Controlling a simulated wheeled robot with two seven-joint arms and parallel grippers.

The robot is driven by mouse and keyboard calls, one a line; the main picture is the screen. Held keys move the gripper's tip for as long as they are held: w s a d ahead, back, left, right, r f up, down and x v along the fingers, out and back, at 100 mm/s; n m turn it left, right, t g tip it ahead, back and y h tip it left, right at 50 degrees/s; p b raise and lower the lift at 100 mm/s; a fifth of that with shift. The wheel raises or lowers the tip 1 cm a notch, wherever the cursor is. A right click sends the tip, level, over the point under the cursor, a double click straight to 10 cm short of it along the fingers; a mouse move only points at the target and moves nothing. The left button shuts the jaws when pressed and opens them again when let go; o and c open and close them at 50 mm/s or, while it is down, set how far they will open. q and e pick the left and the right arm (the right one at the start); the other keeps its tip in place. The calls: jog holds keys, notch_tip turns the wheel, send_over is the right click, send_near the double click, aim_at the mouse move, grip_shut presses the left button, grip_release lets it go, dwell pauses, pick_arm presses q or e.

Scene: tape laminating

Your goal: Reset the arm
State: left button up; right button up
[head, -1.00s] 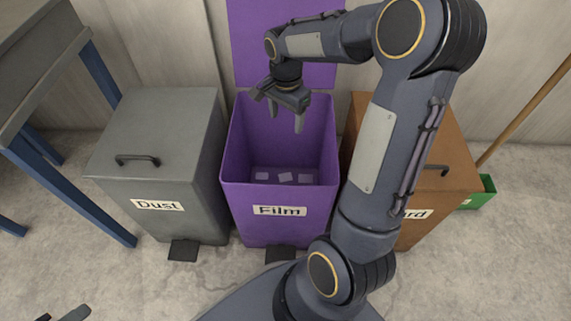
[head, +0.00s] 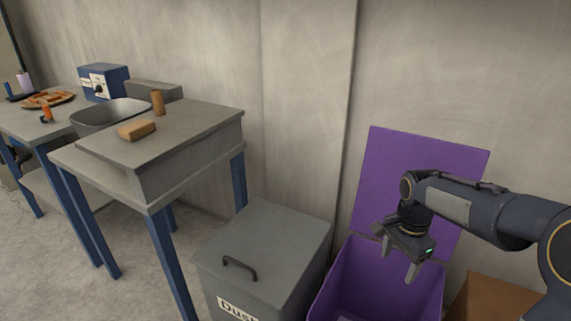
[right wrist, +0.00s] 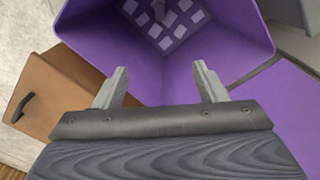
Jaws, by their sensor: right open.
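My right gripper (head: 399,262) is open and empty above the purple Film bin (head: 385,290), whose lid (head: 420,185) stands raised against the wall. In the right wrist view my right gripper's fingers (right wrist: 160,88) are spread apart over the purple bin (right wrist: 225,40). Several pale squares (right wrist: 167,17) lie on the bin's floor. My left gripper is not in view.
A grey Dust bin (head: 265,260) with its lid shut stands left of the purple bin. A brown bin (head: 490,300) is to the right. A workbench (head: 190,125) with blue legs holds a wooden block (head: 137,129) and a metal basin (head: 110,115).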

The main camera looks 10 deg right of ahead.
jog(key=s+a+r+n+t+y, duration=0.2)
jog(key=s+a+n+t, duration=0.1)
jog(key=s+a+n, duration=0.5)
jog(key=s+a+r+n+t+y, duration=0.1)
jog(key=s+a+n+t+y, duration=0.15)
jog(key=s+a+n, duration=0.65)
notch_tip(320, 180, up, 31)
jog(key=s+d+m+p, duration=0.1)
jog(key=d+m+p, duration=0.1)
jog(key=p, duration=2.9)
jog(key=shift+s+d+r+m+h, duration=0.15)
jog(key=shift+s+d+m+h, duration=0.15)
jog(key=shift+m, duration=0.2)
